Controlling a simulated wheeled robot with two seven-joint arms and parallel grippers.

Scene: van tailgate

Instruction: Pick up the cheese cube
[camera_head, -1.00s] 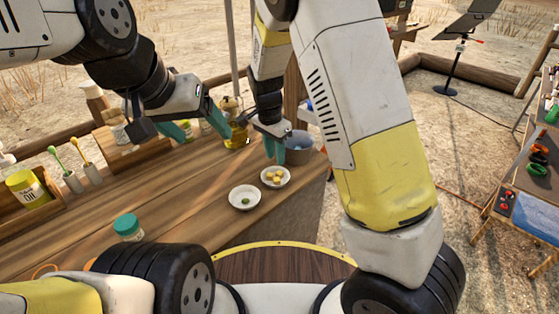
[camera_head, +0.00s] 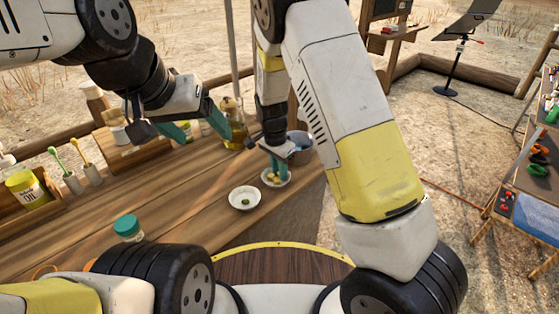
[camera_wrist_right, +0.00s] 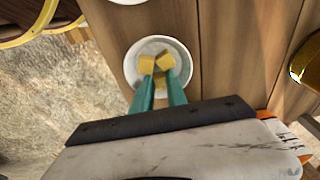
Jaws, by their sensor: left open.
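Several yellow cheese cubes (camera_wrist_right: 147,64) lie in a small white bowl (camera_wrist_right: 129,66) near the counter's right end. The bowl also shows in the head view (camera_head: 289,182). My right gripper (camera_wrist_right: 160,78) points down over this bowl, its teal fingers apart. One cube (camera_wrist_right: 160,81) shows between the fingers; whether they touch it I cannot tell. In the head view the right gripper (camera_head: 275,174) partly hides the cubes. My left gripper (camera_head: 207,134) is open and empty above the back of the counter.
A second white bowl (camera_head: 244,198) with something green stands beside the first. A grey pot (camera_head: 301,148) and an oil bottle (camera_head: 236,122) stand behind. A teal-lidded jar (camera_head: 128,228) is at the front left. The counter's middle is clear.

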